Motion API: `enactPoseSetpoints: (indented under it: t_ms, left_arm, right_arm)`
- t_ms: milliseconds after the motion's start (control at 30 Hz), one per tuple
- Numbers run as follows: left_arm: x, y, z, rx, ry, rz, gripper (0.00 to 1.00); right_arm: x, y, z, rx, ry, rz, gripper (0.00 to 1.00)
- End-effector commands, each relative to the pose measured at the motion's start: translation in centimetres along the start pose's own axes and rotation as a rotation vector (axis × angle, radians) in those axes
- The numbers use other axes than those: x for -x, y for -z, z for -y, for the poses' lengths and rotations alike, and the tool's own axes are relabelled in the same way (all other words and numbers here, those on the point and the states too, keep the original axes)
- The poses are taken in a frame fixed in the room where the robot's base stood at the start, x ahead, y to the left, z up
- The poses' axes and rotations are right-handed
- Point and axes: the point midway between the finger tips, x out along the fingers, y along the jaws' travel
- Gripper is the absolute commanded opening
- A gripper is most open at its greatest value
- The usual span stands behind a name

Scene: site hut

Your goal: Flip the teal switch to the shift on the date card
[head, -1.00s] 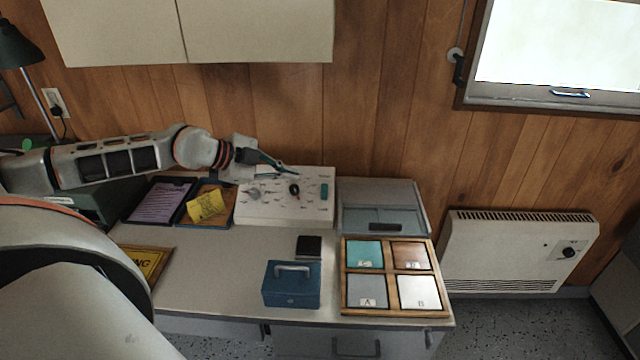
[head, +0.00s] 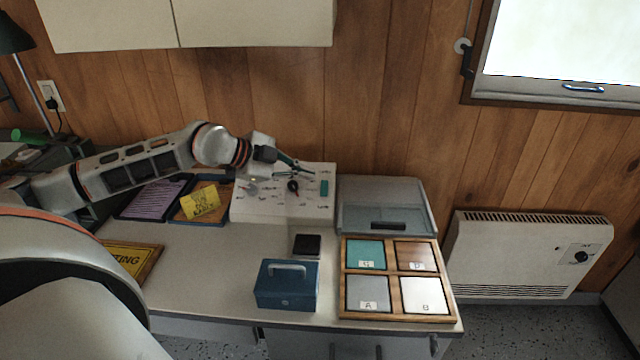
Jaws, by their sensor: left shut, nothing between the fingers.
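A white control panel (head: 270,208) stands at the back of the desk, with several small switches, a dark knob (head: 293,186) and a teal piece (head: 324,188) on its right side. I cannot tell whether the teal piece is the switch itself, nor its position. My left gripper (head: 308,170) reaches in from the left over the panel's upper part, shut and empty. It is up and left of the teal piece, apart from it in the picture. No date card can be picked out for certain; the panel's small lettering is unreadable. My right gripper is out of view.
Left of the panel lie a yellow note (head: 200,203) on a brown board and a clipboard with a lilac sheet (head: 155,198). In front are a black square (head: 307,244), a blue box (head: 287,287) and a wooden tray (head: 394,276) with lettered tiles. A grey bin (head: 383,197) stands right.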

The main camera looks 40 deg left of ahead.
Motion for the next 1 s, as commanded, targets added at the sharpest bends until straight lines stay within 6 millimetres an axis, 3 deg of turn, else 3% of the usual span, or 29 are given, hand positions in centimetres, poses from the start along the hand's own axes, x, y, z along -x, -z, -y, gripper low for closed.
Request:
enactPoseSetpoints:
  t_ms: [367, 500, 1000]
  left_arm:
    - [-4.9, -0.1, -0.1, 0.002, -0.001, -0.002, 0.0]
    - [-6.3, -1.9, -0.2, 0.003, -0.003, 0.002, 0.0]
    - [-7.2, -2.8, 0.0, -0.001, 0.0, 0.0, 0.0]
  right_arm:
    - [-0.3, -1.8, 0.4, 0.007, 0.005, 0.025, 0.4]
    - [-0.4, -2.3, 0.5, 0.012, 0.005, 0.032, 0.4]
    - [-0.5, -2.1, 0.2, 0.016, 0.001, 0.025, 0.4]
